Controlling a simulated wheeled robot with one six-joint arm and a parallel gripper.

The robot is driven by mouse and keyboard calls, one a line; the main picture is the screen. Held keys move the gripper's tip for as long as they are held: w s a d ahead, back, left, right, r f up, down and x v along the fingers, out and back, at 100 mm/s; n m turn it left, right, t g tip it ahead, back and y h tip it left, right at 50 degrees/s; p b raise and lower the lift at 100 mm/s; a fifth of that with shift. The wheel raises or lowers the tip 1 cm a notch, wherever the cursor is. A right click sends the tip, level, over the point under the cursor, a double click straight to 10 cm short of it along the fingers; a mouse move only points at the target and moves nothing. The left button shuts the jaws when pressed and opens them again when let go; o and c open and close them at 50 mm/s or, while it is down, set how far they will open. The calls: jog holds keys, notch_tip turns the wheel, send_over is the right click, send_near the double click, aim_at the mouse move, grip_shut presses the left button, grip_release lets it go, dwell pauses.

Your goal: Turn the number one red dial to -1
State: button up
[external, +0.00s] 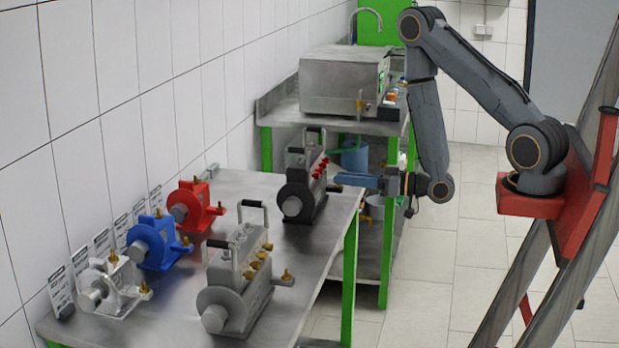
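Several small red dials (320,167) sit on the right side of a black and grey pump (298,190) at the far end of the metal table. Which dial is number one cannot be read from here. My gripper (339,180) reaches in from the right, level, with its tip just right of the lowest dials. The picture is too small to tell whether it touches a dial or whether its fingers are apart. The dial markings are too small to read.
The metal table (232,188) also bears a grey pump with brass fittings (240,275), a red pump (193,206), a blue pump (153,243) and a silver pump (108,285). A second bench (290,112) with a steel box (340,80) stands behind. Open floor lies to the right.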

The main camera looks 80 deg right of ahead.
aim_at(316, 176)
jog(key=shift+w+p, duration=1.05)
jog(key=shift+w, duration=1.55)
grip_shut()
jog(key=shift+n, duration=0.3)
jog(key=shift+n+b, duration=2.35)
jog(key=shift+n, duration=1.65)
